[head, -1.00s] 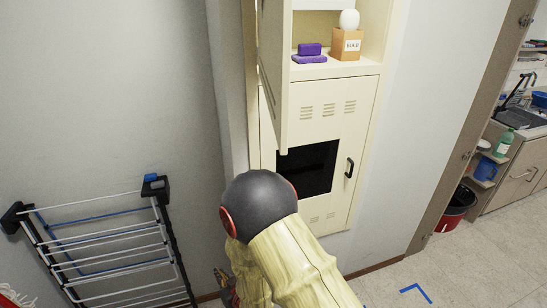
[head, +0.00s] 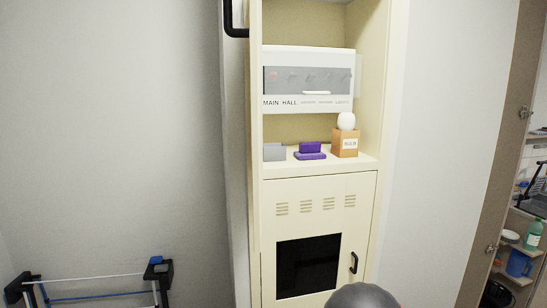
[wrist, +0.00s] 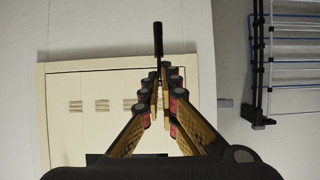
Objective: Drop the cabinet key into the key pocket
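In the wrist view my gripper (wrist: 164,82) has its two fingers nearly together. A slim dark piece with a black upper part, apparently the cabinet key (wrist: 158,40), stands out from between the fingertips. In the head view the gripper and the key are out of sight; only a dark rounded part of my arm shows at the bottom edge. A small grey box-like holder (head: 274,152) is at the left of the open cabinet shelf; I cannot tell whether it is the key pocket.
The cream cabinet (head: 368,220) has a white MAIN HALL panel (head: 308,58), purple blocks (head: 310,151) and a bulb box (head: 344,144). Its lower door has a dark window (head: 308,265). A drying rack (head: 95,285) stands at lower left. Bare walls flank the cabinet.

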